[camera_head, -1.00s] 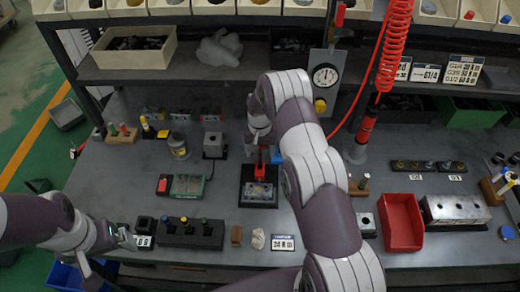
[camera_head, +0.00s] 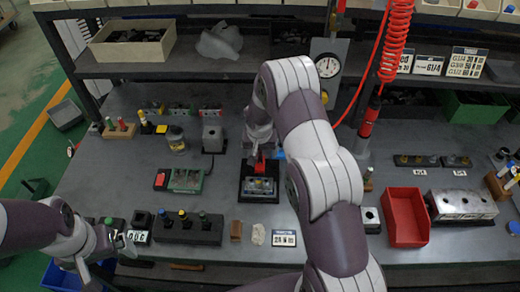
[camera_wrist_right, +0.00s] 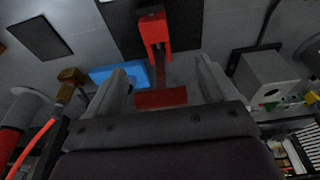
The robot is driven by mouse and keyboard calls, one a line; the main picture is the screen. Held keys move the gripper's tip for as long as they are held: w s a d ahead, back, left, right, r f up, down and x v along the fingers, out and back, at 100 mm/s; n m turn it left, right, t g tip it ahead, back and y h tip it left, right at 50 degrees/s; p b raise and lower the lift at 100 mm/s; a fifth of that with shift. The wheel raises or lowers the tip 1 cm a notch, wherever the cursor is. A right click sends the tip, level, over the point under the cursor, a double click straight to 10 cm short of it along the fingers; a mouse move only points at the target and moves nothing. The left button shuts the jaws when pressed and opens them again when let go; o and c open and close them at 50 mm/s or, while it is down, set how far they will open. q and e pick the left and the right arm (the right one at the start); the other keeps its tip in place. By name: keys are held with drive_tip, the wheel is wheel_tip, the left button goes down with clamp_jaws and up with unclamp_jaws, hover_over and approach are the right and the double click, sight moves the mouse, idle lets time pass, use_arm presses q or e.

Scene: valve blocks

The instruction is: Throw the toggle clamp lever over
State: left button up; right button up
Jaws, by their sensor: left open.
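The toggle clamp (camera_head: 259,186) sits on a black base plate in the middle of the bench, with its red lever (camera_head: 259,162) at the far side. My right gripper (camera_head: 259,150) reaches down at the lever, and its fingers are partly hidden in the head view. In the right wrist view my right gripper (camera_wrist_right: 165,85) is open, with a finger on each side of a red lever part (camera_wrist_right: 160,98). Gaps show between that part and the fingers. A red bracket (camera_wrist_right: 155,30) stands beyond it. My left gripper (camera_head: 122,242) is open and empty at the front left.
A blue block (camera_wrist_right: 120,75) lies beside the left finger in the wrist view. A grey block (camera_head: 213,138) and a green-and-red device (camera_head: 182,181) stand left of the clamp. A red bin (camera_head: 405,218) is at right. A red coiled hose (camera_head: 394,45) hangs behind.

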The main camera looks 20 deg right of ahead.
drive_tip(key=b+v, duration=0.2)
drive_tip(key=v, duration=1)
drive_tip(key=shift+r, duration=0.35)
drive_tip(key=s+a+n, duration=0.2)
drive_tip(key=s+a, duration=0.1)
drive_tip(key=s, duration=0.8)
drive_tip(key=s+a+n+g+y, duration=0.1)
drive_tip(key=s+a+n, duration=0.2)
drive_tip(key=s, duration=0.7)
drive_tip(key=shift+s+a+r, duration=0.2)
drive_tip(key=shift+s+r, duration=0.15)
drive_tip(key=shift+s, duration=0.2)
